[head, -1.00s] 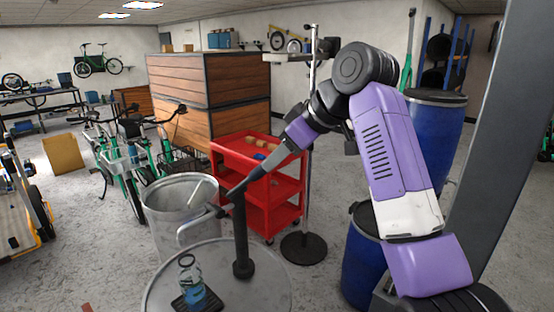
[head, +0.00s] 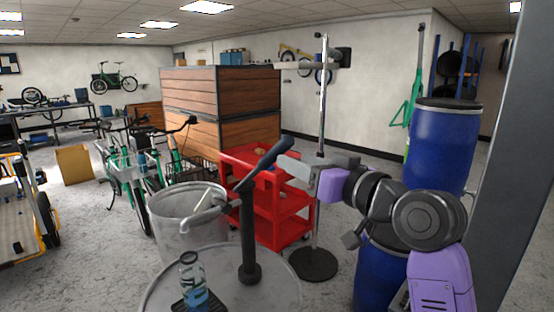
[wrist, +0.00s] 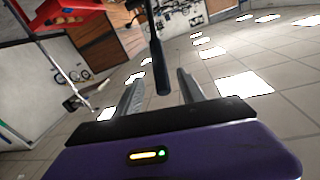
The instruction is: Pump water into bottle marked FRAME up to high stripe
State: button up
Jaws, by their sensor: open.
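A clear bottle (head: 193,281) with a dark cap stands upright on a small black grate (head: 183,306) on a round metal drum top (head: 283,296). Bluish contents or markings show in its lower part; its name and stripes are too small to read. A black hand pump (head: 248,238) stands beside it, its grey spout (head: 207,212) pointing left above the bottle. The dark pump handle (head: 262,164) slopes up to the right. My gripper (head: 291,165) is open at the handle's upper end. In the wrist view, the handle (wrist: 158,60) reaches between the spread fingers (wrist: 160,92).
An open metal bin (head: 165,225) stands behind the bottle. A red cart (head: 278,215) and a pole stand (head: 322,110) are behind the pump. Blue barrels (head: 440,145) stand at the right; green bikes (head: 130,170) are at the left.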

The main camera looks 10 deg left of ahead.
aim_at(277, 153)
jog(key=shift+p+x, duration=0.9)
jog(key=shift+x, duration=3)
grip_shut()
